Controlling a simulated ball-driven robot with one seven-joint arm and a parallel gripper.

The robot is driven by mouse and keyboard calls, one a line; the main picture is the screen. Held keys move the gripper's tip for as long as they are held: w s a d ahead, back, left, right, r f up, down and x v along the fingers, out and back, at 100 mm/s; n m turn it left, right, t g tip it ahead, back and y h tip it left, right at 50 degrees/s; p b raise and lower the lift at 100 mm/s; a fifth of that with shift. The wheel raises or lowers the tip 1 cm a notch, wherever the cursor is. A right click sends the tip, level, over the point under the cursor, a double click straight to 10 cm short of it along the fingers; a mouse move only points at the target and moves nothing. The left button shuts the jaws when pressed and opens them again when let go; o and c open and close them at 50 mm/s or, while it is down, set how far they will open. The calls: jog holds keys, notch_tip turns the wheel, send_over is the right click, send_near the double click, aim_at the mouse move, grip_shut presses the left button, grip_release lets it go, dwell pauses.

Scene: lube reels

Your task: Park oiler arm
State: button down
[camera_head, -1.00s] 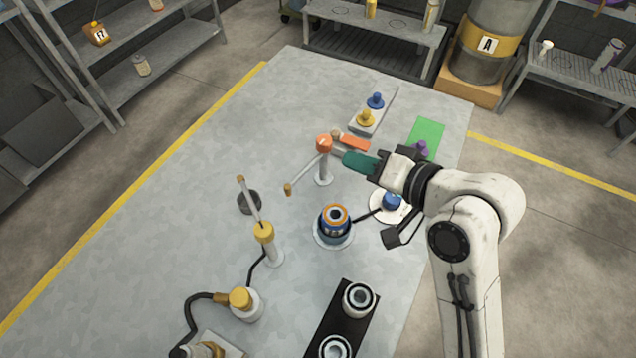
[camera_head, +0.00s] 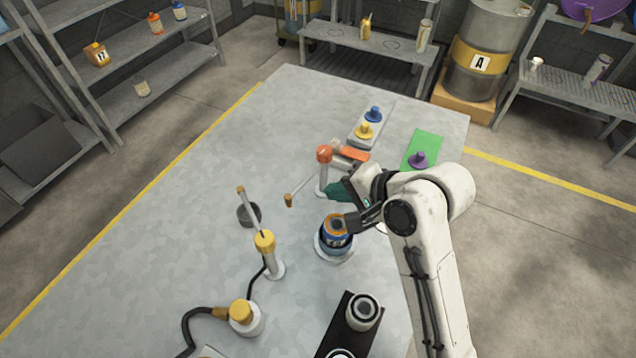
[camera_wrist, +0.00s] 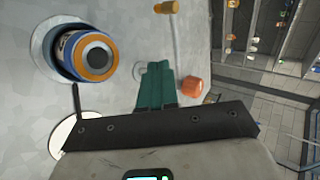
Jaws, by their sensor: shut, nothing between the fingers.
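A white post with an orange cap (camera_head: 324,154) stands mid-table, with a thin arm reaching down-left to a brown-orange tip (camera_head: 289,200). In the wrist view the orange cap (camera_wrist: 194,86) lies just right of my fingers and the brown-orange tip (camera_wrist: 167,7) is at the top. A second post with a yellow cap (camera_head: 264,240) has a thin arm pointing up-left, its tip near a dark round cup (camera_head: 249,213). My gripper (camera_head: 335,192), with green fingers, is shut and empty beside the orange-capped post. I cannot tell if it touches the post.
A blue-and-orange reel (camera_head: 337,230) sits on a round base just below my gripper; it also shows in the wrist view (camera_wrist: 90,54). A black tray (camera_head: 343,328) with white-and-black reels is in front. A green mat (camera_head: 427,142) holds a purple knob (camera_head: 418,158). The table's left is clear.

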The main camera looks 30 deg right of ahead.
aim_at(302, 183)
jog(key=shift+w+a+f, duration=0.25)
jog(key=shift+w+a, duration=0.1)
jog(key=shift+w, duration=0.35)
jog(key=shift+w+a+f, duration=0.25)
jog(key=shift+w+a, duration=0.1)
jog(key=shift+w, duration=0.35)
jog(key=shift+w+a+f, duration=0.25)
jog(key=shift+w+a, duration=0.1)
jog(key=shift+w, duration=0.35)
jog(key=shift+w+a+m+h+p, duration=0.3)
jog(key=shift+m+h+p, duration=0.25)
jog(key=shift+p, duration=0.3)
jog(key=shift+w+a+r+m+t+h+p, duration=0.1)
jog(key=shift+w+a+m+t+h+p, duration=0.2)
jog(key=shift+a+m+h+p, duration=0.25)
jog(key=m+h, duration=0.1)
jog(key=w+m+h, duration=0.1)
jog(key=shift+w+a+m+p, duration=0.2)
jog(key=shift+a+m+p, duration=0.1)
jog(key=shift+a, duration=0.05)
jog(key=shift+w+a+m+h+b, duration=0.2)
jog(key=shift+w+m+h, duration=0.15)
jog(key=shift+w, duration=0.35)
jog(key=shift+w+a+m+h+b, duration=0.15)
jog(key=shift+w+m+h, duration=0.2)
jog(key=shift+w, duration=0.3)
